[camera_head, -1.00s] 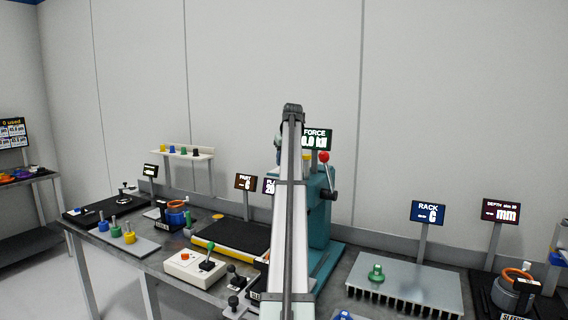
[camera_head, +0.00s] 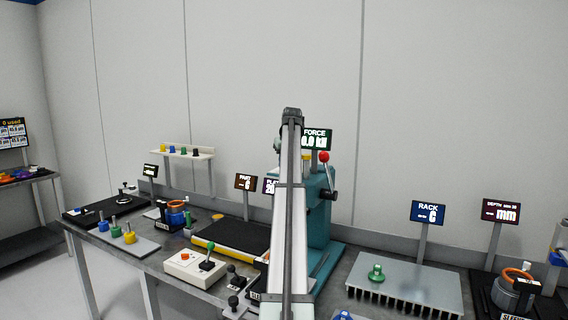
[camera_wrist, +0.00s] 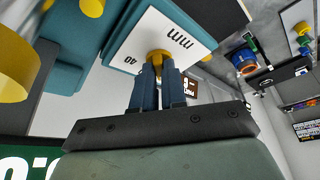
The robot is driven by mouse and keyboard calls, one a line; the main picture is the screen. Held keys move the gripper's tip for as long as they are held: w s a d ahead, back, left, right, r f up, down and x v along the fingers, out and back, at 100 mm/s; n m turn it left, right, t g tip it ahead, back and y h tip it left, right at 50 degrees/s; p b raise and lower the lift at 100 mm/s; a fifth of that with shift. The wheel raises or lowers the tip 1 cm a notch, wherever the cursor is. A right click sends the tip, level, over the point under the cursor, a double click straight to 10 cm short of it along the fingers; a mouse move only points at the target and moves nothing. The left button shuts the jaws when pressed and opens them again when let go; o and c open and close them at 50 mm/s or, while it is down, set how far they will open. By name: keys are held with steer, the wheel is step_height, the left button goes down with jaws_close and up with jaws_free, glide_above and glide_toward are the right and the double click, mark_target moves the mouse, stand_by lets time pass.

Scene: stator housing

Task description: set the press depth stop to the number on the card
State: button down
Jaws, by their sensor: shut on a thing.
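The teal press (camera_head: 318,215) stands mid-bench in the head view, largely hidden behind my raised arm. In the wrist view my gripper (camera_wrist: 158,70) is shut on a small yellow knob (camera_wrist: 157,54) at the white scale plate (camera_wrist: 165,38). The plate shows "mm" and "40" and sits on a teal part of the press. The other scale marks and any pointer are not readable. The gripper fingers are hidden in the head view. I cannot make out the card with the number.
The FORCE display (camera_head: 316,139) and the red-knobbed lever (camera_head: 324,158) are beside my arm. The DEPTH display (camera_head: 500,212) reads "-- mm". A finned rack (camera_head: 410,283) stands right of the press; a black-topped yellow tray (camera_head: 230,238) and a switch box (camera_head: 197,267) stand left.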

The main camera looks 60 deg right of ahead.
stand_by(0.4)
steer(key=m, duration=0.1)
steer(key=m+g, duration=0.1)
steer(key=m, duration=0.1)
steer(key=m+h, duration=0.1)
steer(key=shift+w+a+m, duration=0.15)
steer(key=shift+w+m, duration=0.1)
steer(key=shift+m, duration=0.15)
steer(key=m+g, duration=0.2)
steer(key=m, duration=0.2)
steer(key=shift+w+m, duration=0.15)
steer(key=shift+m, duration=0.15)
steer(key=shift+h, duration=0.3)
steer(key=c, duration=1.2)
jaws_free()
steer(key=v, duration=1.3)
steer(key=shift+w+a+r, duration=0.1)
steer(key=shift+w+r, duration=0.05)
steer(key=shift+r, duration=0.25)
